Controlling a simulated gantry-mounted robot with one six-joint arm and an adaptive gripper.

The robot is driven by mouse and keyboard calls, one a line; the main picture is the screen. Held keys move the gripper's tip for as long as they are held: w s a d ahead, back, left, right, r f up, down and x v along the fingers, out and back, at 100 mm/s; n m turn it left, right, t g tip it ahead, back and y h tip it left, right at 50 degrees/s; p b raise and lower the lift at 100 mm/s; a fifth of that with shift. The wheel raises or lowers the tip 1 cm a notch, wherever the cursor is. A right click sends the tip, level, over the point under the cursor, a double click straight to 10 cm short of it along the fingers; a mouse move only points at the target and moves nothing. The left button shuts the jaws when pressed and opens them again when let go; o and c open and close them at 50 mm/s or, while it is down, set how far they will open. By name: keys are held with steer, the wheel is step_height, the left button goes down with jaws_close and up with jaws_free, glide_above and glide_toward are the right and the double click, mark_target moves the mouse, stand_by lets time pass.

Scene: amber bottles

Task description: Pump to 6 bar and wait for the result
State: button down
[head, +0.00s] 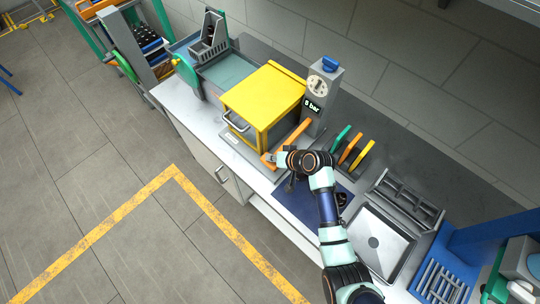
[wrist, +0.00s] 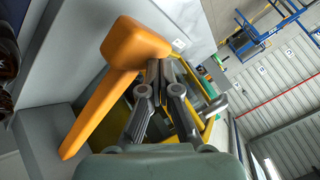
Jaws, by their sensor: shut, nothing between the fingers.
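The grey tester column (head: 320,92) has a round dial (head: 317,86) and a small lit display (head: 312,106). The display seems to read 5 bar, but its digit is too small to be sure. The orange pump lever (head: 291,140) slopes down from the column along the yellow chamber's (head: 262,98) right side. In the wrist view the lever (wrist: 98,108) ends in a thick orange knob (wrist: 135,45). My gripper (head: 279,160) is shut and empty at the knob; its fingertips (wrist: 165,68) lie right beside the knob. I cannot tell whether they touch.
A grey tray (head: 372,240) and a blue rack (head: 444,278) lie further right. A teal-floored basin (head: 222,70) is left of the chamber. The bench's front edge is close to my gripper.

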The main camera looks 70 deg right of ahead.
steer(key=shift+f+b, duration=0.5)
steer(key=shift+f, duration=0.3)
stand_by(0.4)
steer(key=shift+r, duration=0.1)
stand_by(0.4)
steer(key=shift+r+p, duration=3.05)
steer(key=shift+r, duration=0.05)
step_height(320, 180, up, 5)
steer(key=p, duration=0.4)
steer(key=shift+p, duration=0.3)
